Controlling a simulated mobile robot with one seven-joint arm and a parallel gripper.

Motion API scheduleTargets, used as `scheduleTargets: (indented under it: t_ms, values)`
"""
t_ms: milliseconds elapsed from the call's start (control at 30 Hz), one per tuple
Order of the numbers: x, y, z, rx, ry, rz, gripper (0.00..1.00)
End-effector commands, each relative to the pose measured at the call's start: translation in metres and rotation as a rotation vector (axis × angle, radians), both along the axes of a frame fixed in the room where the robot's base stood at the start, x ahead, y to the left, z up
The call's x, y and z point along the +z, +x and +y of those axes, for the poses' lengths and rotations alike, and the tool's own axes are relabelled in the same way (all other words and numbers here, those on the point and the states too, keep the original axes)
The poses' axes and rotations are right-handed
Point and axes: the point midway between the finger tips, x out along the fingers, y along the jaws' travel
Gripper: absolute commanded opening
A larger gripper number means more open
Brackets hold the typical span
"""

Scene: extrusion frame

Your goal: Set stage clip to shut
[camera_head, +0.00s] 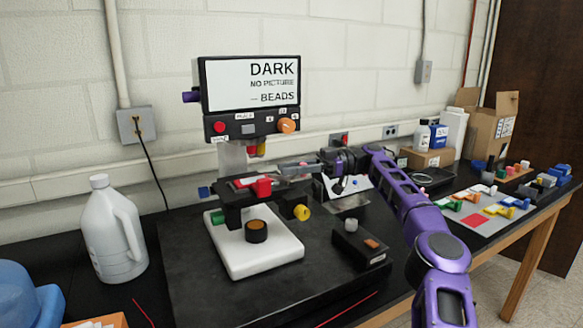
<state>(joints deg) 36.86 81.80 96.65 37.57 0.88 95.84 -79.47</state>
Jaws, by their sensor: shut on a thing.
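A digital microscope with a white base (255,252) stands on the black bench. Its dark stage (236,198) carries a red-edged slide area, and a red block, which looks like the stage clip's tab (263,187), sits at the stage's front right. My gripper (276,178) reaches in from the right, low over the stage, with its fingertips at the red tab. It looks shut on the tab, but the contact is small and partly hidden. Whether the clip lies open or shut is too small to tell.
The microscope's screen (253,82) and objectives (257,148) are above the stage. A yellow knob (302,212) is at its right, and a black box (360,242) lies farther right. A white jug (112,230) stands left. Coloured parts lie on a mat (474,220) at right.

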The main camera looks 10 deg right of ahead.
Motion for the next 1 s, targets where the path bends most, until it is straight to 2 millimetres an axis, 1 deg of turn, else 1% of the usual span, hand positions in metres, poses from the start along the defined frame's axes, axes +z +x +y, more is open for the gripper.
scheduleTargets:
  t_ms: [467,500,667,1000]
  values:
    - [0.0003,0.0002,0.0001,0.008,0.000,0.000,0.00]
    - [0.0003,0.0002,0.0001,0.008,0.000,0.000,0.26]
    - [0.0001,0.0002,0.0001,0.008,0.000,0.001,0.55]
    - [-0.0003,0.0002,0.0003,0.008,0.000,0.001,0.55]
